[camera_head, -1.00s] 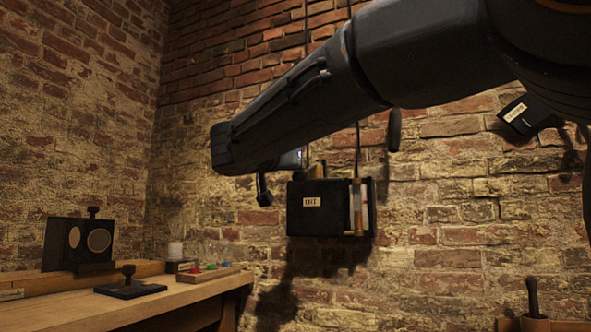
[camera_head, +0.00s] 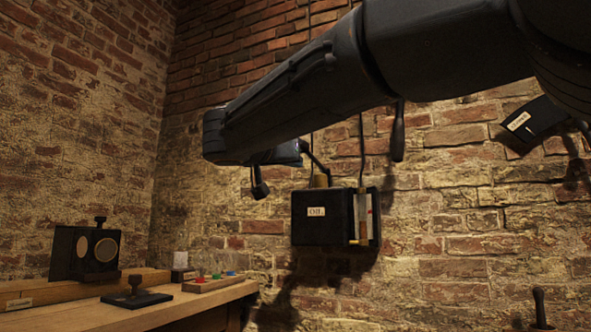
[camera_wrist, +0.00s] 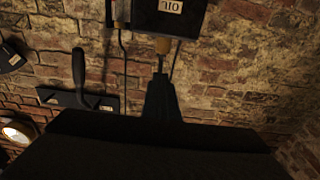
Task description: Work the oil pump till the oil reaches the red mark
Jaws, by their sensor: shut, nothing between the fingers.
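The oil pump is a black box (camera_head: 312,228) on the brick wall with a white "OIL" label; it shows upside down at the top of the wrist view (camera_wrist: 150,14). A sight glass (camera_head: 363,218) with brownish content stands at its right front, beside a pale strip with a reddish patch. The exact oil level is too small to tell. A yellowish knob (camera_head: 320,181) stands on the box top; it shows in the wrist view too (camera_wrist: 162,46). My gripper (camera_wrist: 160,68) is shut and empty, its tip at or very near the knob; contact is not certain.
A bench (camera_head: 205,303) at lower left holds a black lamp-like device (camera_head: 75,253), a dark block with a knob and a small tray with coloured pieces. A black lever (camera_head: 397,135) hangs right of the box. Another labelled black fixture (camera_head: 527,125) is at far right.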

